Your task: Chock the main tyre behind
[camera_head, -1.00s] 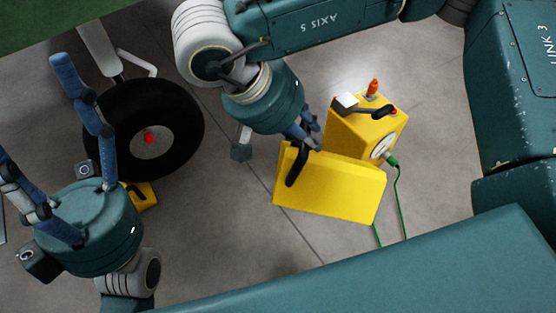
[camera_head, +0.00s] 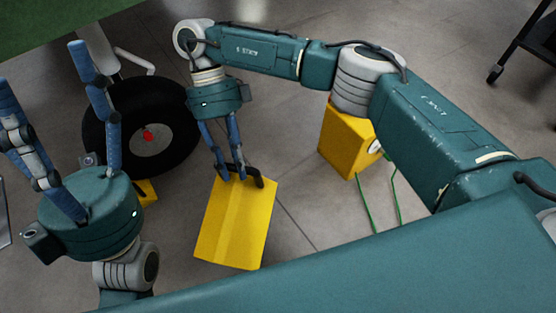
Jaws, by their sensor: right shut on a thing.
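The main tyre (camera_head: 120,118) is black with a grey hub and a red centre, standing at the upper left. Another yellow piece (camera_head: 148,191) shows low by the near side of the tyre, mostly hidden behind my left gripper. My left gripper (camera_head: 40,66) is open and empty, its fingers spread at the left, one of them in front of the tyre's left edge.
A yellow box (camera_head: 346,142) with a green cable (camera_head: 366,208) stands on the floor at the right, partly hidden by my right arm. A dark wheeled cart (camera_head: 520,45) is at the upper right. Grey floor is clear between the box and the held chock.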

